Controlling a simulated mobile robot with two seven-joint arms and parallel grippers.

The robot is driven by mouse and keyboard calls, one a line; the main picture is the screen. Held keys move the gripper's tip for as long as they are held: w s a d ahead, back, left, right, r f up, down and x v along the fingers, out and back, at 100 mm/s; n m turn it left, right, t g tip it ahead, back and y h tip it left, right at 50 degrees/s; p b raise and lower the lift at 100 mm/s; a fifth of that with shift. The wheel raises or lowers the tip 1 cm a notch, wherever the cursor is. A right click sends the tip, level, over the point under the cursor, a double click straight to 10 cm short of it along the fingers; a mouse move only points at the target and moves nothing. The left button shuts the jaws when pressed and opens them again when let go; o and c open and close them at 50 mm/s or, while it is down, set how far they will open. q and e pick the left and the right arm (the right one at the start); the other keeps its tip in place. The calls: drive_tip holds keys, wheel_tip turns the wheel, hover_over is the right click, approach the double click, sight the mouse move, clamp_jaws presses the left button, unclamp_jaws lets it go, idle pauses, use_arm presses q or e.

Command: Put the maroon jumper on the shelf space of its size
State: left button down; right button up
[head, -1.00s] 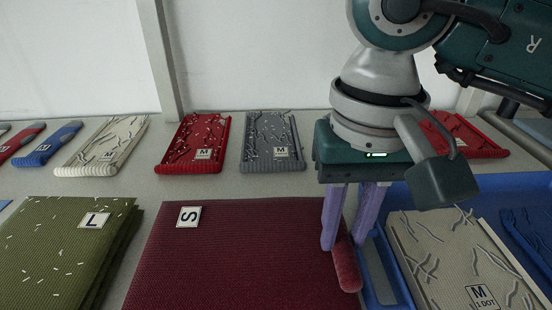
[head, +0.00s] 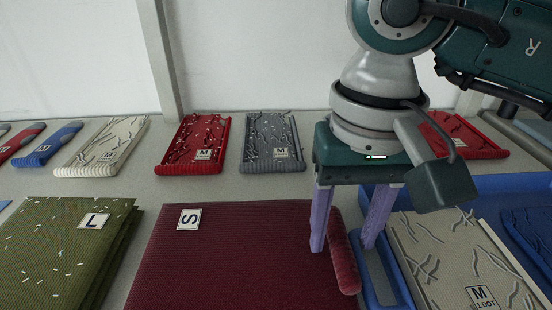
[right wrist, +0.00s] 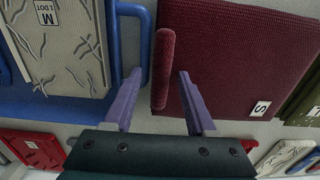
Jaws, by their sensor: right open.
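The maroon jumper (head: 240,255) lies folded flat on the grey surface, with a white S label (head: 189,219) near its far left corner. A rolled maroon edge (head: 343,250) stands along its right side. My right gripper (head: 342,248) is open, its two purple fingers on either side of this roll. In the right wrist view the jumper (right wrist: 235,60) and its roll (right wrist: 163,70) show, with the roll between the spread fingers (right wrist: 158,95). I cannot tell whether the fingers touch it. My left gripper is not in view.
A blue tray (head: 470,182) with a cream M garment (head: 440,255) stands close on the right, its handle (head: 372,285) beside the roll. An olive L garment (head: 50,250) lies left. Red (head: 195,143) and grey (head: 271,140) M garments lie behind, near the wall.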

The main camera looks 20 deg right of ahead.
wheel_tip(320, 180, up, 11)
drive_tip(key=shift+r, duration=0.15)
drive_tip(key=shift+o, duration=0.5)
drive_tip(key=shift+r, duration=0.25)
drive_tip(key=f, duration=0.2)
drive_tip(key=f+p, duration=0.1)
drive_tip(key=f, duration=0.1)
drive_tip(key=f+p, duration=0.1)
drive_tip(key=f, duration=0.1)
drive_tip(key=shift+w+d+f, duration=0.1)
drive_tip(key=shift+w, duration=0.25)
drive_tip(key=f, duration=0.3)
drive_tip(key=f+p, duration=0.1)
drive_tip(key=f, duration=0.1)
drive_tip(key=shift+s+f, duration=0.1)
drive_tip(key=shift+s, duration=0.3)
drive_tip(key=shift+f, duration=0.35)
drive_tip(key=shift+c, duration=0.2)
clamp_jaws()
